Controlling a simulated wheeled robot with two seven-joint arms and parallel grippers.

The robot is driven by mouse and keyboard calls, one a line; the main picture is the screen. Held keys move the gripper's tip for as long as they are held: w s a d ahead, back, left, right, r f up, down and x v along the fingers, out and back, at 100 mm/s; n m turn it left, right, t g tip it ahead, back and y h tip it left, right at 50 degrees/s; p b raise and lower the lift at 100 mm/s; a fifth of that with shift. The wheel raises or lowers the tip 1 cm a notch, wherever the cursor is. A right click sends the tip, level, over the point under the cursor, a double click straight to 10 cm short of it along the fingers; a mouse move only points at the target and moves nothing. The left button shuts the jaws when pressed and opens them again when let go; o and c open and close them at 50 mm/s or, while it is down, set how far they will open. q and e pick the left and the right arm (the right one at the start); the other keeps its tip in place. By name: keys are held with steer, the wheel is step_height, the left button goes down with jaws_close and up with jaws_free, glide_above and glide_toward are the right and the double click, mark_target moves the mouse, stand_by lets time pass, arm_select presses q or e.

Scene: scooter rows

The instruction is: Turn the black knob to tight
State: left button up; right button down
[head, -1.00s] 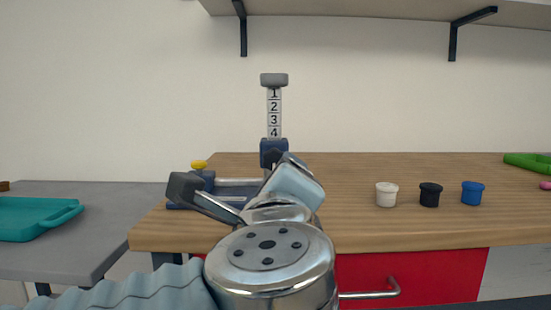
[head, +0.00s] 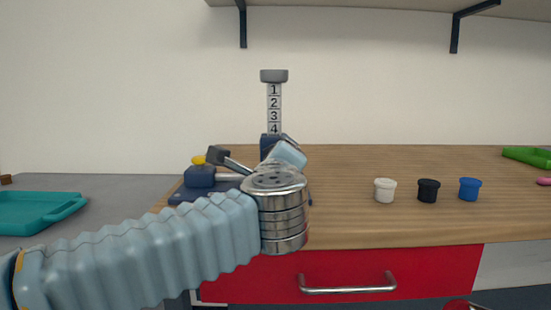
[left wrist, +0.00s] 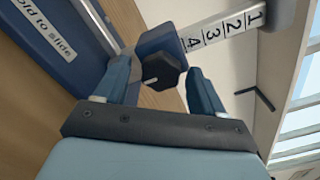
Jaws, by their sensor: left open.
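The black knob (left wrist: 161,70) shows in the left wrist view, mounted on a dark blue clamp block (left wrist: 160,42) around a white post numbered 1 to 4 (left wrist: 226,28). It has a small pale mark on its face. My left gripper (left wrist: 157,72) is open, with one blue finger on each side of the knob; I cannot tell whether they touch it. In the head view the post (head: 274,105) stands upright with a grey cap, and its clamp block (head: 268,141) is partly covered by my left wrist. The knob is hidden there. My right gripper is not in view.
A yellow knob (head: 198,160) sits on the dark blue base (head: 199,177). White (head: 385,190), black (head: 428,190) and blue (head: 470,189) pots stand on the wooden bench (head: 350,222). A teal tray (head: 40,212) lies left, a green tray (head: 527,156) right.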

arm_select(q)
steer(key=c, duration=1.1)
steer(key=shift+o, duration=0.2)
